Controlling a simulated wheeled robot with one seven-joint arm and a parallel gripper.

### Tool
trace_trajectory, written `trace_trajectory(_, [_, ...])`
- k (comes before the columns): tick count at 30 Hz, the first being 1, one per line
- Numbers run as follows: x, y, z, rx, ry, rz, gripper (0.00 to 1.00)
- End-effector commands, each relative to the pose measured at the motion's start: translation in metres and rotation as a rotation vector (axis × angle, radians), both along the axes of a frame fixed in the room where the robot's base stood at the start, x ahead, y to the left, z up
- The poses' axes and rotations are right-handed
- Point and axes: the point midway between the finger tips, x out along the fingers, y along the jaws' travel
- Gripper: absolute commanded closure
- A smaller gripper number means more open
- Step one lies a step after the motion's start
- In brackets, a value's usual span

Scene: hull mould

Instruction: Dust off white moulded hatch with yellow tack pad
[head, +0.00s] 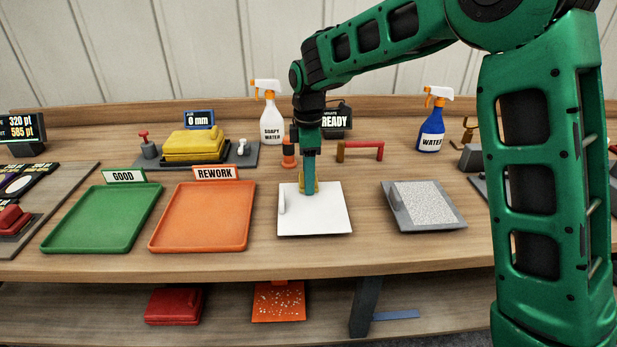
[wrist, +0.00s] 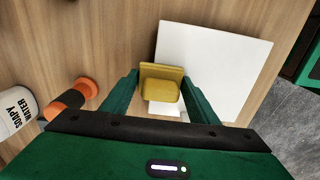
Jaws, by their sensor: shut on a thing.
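The white moulded hatch (head: 328,215) lies flat on the workbench in the middle of the head view, with a raised white ridge at its left. It also shows in the wrist view (wrist: 215,62). My gripper (head: 309,188) is over the hatch's back left part, pointing down. It is shut on the yellow tack pad (wrist: 160,82), which sits between the two green fingers in the wrist view. In the head view the pad is mostly hidden behind my gripper. I cannot tell whether the pad touches the hatch.
A green GOOD tray (head: 88,240) and an orange REWORK tray (head: 201,242) lie left, both empty. A grey speckled panel (head: 428,204) lies right. Behind stand a soapy water bottle (head: 271,122), an orange-black object (head: 289,155), a red-handled bar (head: 361,146) and a blue water bottle (head: 431,130).

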Motion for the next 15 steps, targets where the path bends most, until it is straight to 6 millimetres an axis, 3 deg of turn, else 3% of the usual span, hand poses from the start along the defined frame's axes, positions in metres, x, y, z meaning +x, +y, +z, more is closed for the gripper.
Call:
trace_trajectory(7, [0.000,0.000,0.004,0.000,-0.001,-0.001,0.64])
trace_trajectory(15, [0.000,0.000,0.028,0.001,-0.002,0.000,0.64])
